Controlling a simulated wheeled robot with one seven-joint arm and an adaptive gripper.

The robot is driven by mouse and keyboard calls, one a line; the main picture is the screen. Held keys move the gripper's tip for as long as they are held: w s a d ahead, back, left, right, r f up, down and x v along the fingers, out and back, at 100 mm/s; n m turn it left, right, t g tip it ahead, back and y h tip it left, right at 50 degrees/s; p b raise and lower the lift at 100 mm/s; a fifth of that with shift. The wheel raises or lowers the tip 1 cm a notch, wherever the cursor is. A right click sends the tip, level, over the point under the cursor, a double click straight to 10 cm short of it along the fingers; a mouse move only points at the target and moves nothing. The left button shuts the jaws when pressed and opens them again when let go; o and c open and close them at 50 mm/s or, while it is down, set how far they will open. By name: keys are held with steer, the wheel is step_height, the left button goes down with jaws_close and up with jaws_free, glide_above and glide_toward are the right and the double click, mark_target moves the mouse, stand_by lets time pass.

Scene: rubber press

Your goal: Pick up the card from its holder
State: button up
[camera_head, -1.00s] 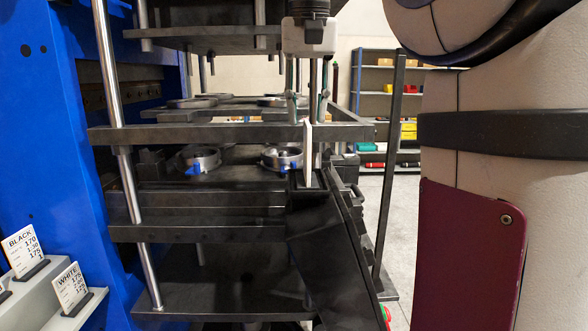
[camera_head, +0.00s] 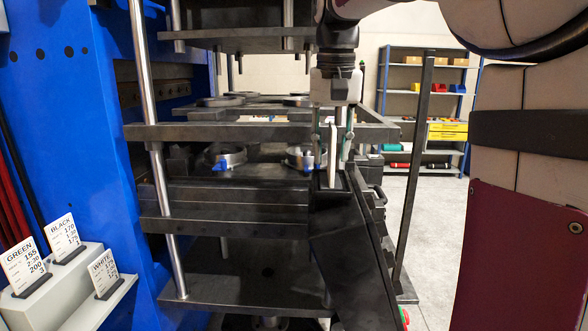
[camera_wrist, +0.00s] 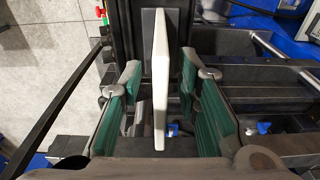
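A white card (camera_head: 332,158), seen edge-on, stands upright at the top of the dark sloped panel on the press front. In the wrist view the card (camera_wrist: 161,75) is a pale upright strip rising from a dark grey holder (camera_wrist: 147,30). My gripper (camera_head: 333,150) points down with one finger on each side of the card. In the wrist view my gripper (camera_wrist: 160,108) is open, its green pads apart from the card with a gap on both sides. The lower ends of the card and holder are partly hidden in the head view.
Cards marked GREEN (camera_head: 24,266), BLACK (camera_head: 63,240) and WHITE (camera_head: 104,272) stand on a grey stepped stand (camera_head: 75,290) at left. The press's horizontal beam (camera_head: 250,131) and ring moulds (camera_head: 228,158) lie close to my gripper. A shelf rack (camera_head: 425,60) stands behind.

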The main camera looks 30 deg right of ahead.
steer(key=shift+f, duration=0.2)
stand_by(0.6)
jaws_close()
